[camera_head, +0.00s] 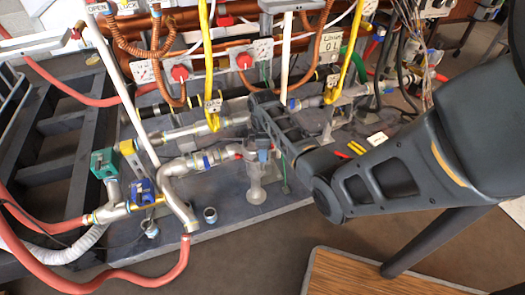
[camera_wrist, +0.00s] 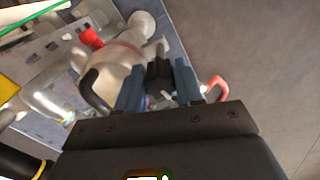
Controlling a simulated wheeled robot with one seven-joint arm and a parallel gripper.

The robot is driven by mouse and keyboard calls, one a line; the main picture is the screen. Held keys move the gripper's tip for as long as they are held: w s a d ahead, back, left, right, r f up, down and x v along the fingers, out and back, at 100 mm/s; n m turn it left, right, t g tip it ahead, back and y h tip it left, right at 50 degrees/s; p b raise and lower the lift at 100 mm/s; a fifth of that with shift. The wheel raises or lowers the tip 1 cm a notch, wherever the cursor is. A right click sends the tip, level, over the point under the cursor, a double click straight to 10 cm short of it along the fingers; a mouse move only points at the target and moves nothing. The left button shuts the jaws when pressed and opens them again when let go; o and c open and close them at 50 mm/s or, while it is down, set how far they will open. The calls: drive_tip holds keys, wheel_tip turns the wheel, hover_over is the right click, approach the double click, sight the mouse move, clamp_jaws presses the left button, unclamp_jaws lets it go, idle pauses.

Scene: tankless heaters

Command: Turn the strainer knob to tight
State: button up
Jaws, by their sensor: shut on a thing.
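The strainer (camera_head: 256,170) stands upright on the grey platform at the middle of the head view, with a clear lower bowl (camera_head: 256,192). My gripper (camera_head: 264,150) reaches in from the right at the strainer's upper part. In the wrist view, the two blue fingers of my gripper (camera_wrist: 159,85) are on either side of a small dark part, which I take to be the strainer knob (camera_wrist: 160,70). The gripper is shut on it, and the fingers hide much of it. The pale strainer body (camera_wrist: 112,68) is beside the left finger. The knob's turn cannot be read.
Metal pipes with a blue valve handle (camera_head: 143,190) and a green-teal box (camera_head: 103,163) lie left of the strainer. A red hose (camera_head: 120,280) runs along the front. A wooden table (camera_head: 370,277) is at front right.

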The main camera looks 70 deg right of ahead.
drive_tip(key=shift+a+m+p, duration=0.1)
drive_tip(key=shift+m+p, duration=0.3)
drive_tip(key=shift+m, duration=0.1)
drive_tip(key=m+p, duration=0.2)
drive_tip(key=m, duration=0.1)
drive_tip(key=shift+r, duration=0.15)
drive_tip(key=m+p, duration=0.3)
drive_tip(key=m, duration=0.2)
drive_tip(key=shift+a, duration=0.1)
drive_tip(key=m+p, duration=0.1)
drive_tip(key=m, duration=0.4)
drive_tip(key=shift+a+f+m+p, duration=0.15)
drive_tip(key=shift+m+p, duration=0.3)
drive_tip(key=shift+m, duration=1.85)
drive_tip(key=shift+f, duration=0.1)
drive_tip(key=o, duration=1)
